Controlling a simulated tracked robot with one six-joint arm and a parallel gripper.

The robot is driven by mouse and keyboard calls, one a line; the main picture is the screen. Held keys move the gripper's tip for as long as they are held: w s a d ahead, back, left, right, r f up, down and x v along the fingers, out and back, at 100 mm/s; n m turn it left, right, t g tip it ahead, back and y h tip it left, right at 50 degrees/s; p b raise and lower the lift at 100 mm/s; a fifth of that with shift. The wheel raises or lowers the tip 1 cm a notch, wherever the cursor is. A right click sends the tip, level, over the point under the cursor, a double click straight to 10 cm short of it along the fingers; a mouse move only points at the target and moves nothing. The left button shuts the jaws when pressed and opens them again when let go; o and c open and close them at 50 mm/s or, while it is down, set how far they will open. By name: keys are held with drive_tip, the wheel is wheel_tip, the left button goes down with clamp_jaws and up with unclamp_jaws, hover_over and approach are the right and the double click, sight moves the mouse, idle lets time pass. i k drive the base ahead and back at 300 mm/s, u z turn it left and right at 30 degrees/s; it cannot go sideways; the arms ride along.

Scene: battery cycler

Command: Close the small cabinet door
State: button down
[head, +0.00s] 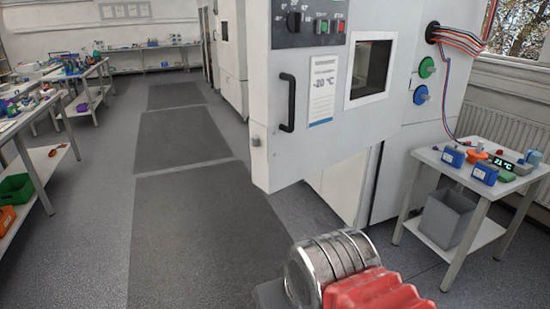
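A white cabinet door (340,115) stands large at the upper middle of the head view. It carries a black vertical handle (287,102) near its left edge, a "-20 °C" label (322,90) and a dark square window (370,68). Its thick left edge and its lower edge show. It juts out in front of the white cabinet body (345,185) and looks swung open, though its exact angle is hard to tell. The inside of the cabinet is hidden. I cannot make out my gripper's fingers in this view.
A small white table (455,168) with blue boxes stands at right, with a grey bin (448,217) on its lower shelf. Workbenches (38,125) line the left. The aisle with dark mats (185,240) is clear. Ribbon cables (458,40) hang at upper right.

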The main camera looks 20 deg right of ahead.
sight(284, 153)
drive_tip(key=u, duration=0.3)
drive_tip(key=i, duration=1.15)
drive_tip(key=z, duration=0.35)
